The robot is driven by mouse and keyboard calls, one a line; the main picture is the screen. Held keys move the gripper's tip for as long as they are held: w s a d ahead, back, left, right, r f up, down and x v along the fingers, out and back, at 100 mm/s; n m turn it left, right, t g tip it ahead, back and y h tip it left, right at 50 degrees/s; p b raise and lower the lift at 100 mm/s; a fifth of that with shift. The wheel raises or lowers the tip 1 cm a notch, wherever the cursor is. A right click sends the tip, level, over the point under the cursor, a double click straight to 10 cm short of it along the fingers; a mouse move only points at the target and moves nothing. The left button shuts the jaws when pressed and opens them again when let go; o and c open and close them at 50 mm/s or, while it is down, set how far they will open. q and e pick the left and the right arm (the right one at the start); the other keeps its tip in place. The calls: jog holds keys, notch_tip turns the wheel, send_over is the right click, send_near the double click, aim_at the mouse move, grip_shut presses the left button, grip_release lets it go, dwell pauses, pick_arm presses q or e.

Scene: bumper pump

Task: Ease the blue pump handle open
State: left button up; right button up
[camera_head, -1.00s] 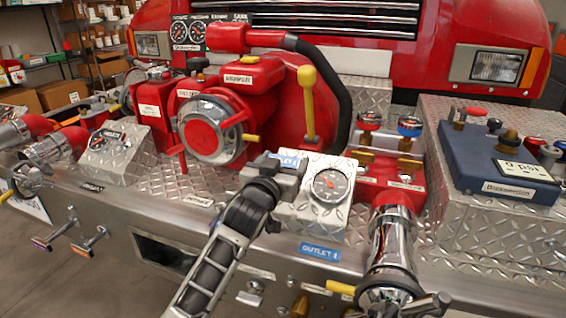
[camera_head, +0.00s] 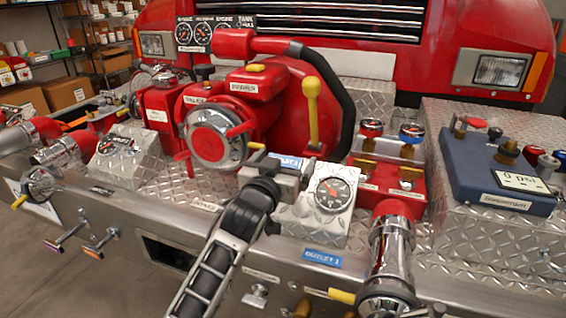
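A blue-topped round knob (camera_head: 411,130) stands on the red valve block at right of centre, beside a red-topped one (camera_head: 372,127). I cannot tell for sure whether this knob is the blue pump handle. My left gripper (camera_head: 285,175) is in front of the big red pump, just left of the gauge box. It is well left of the blue-topped knob and apart from it. The gripper hides part of the box behind it and a blue label there; its finger gap is not clear. My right gripper is not in view.
The round gauge (camera_head: 333,193) on its metal box is close beside my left gripper. A yellow-knobbed lever (camera_head: 312,110) stands behind it. A chrome outlet (camera_head: 390,255) juts forward at right. A navy control box (camera_head: 500,170) sits far right.

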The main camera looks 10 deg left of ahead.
pick_arm(q)
jog(key=shift+s, duration=0.1)
jog(key=s+a, duration=0.1)
jog(key=s, duration=1.4)
jog(key=shift+s+a+b, duration=0.3)
jog(key=shift+s+a, duration=0.05)
jog(key=shift+a, duration=0.05)
jog(key=s+f+g, duration=0.3)
jog(key=s+f, duration=0.4)
jog(key=f, duration=0.4)
jog(key=s+d+f+g+h, duration=0.1)
jog(key=s+f+g, duration=0.3)
jog(key=s+f, duration=0.4)
notch_tip(320, 180, down, 5)
jog(key=shift+s+d+r+m+p, duration=0.15)
jog(key=shift+d+r+m+p, duration=0.1)
jog(key=shift+m+p, duration=0.15)
